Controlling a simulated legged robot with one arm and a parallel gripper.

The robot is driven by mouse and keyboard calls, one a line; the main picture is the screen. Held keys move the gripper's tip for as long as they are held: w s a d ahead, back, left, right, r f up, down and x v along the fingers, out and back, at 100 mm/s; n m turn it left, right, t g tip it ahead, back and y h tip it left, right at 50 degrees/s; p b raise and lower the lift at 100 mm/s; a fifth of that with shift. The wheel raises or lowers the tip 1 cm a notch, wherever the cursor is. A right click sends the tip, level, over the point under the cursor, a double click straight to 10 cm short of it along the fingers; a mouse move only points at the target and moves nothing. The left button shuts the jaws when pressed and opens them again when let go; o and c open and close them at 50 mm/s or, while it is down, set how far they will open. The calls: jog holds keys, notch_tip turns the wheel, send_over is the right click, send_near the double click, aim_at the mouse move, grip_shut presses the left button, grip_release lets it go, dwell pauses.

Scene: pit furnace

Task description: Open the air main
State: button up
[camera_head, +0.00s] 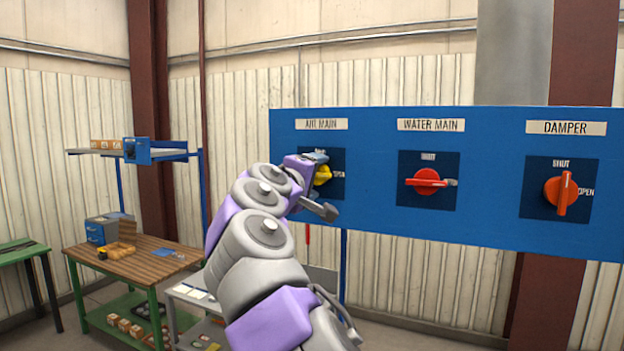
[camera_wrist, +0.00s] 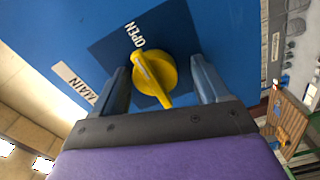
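The yellow air main knob (camera_head: 323,176) sits on a dark square plate under the AIR MAIN label (camera_head: 321,124) on the blue panel (camera_head: 380,130). My gripper (camera_head: 316,164) is at this knob and partly hides it in the head view. In the wrist view the yellow knob (camera_wrist: 155,74) shows between the two fingers of my gripper (camera_wrist: 160,76), which are open with a gap on each side. The knob's handle points down towards the gripper's palm in that view. The word OPEN (camera_wrist: 134,35) is printed beside the knob.
To the right on the panel are a red WATER MAIN handle (camera_head: 427,181) and an orange-red DAMPER knob (camera_head: 562,192). A wooden workbench (camera_head: 150,262) with small items, a blue shelf (camera_head: 150,151) and a green table (camera_head: 22,250) stand to the left.

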jog(key=shift+s+r, duration=0.1)
jog(key=b+v, duration=0.2)
jog(key=v, duration=1.5)
jog(key=shift+a, duration=0.1)
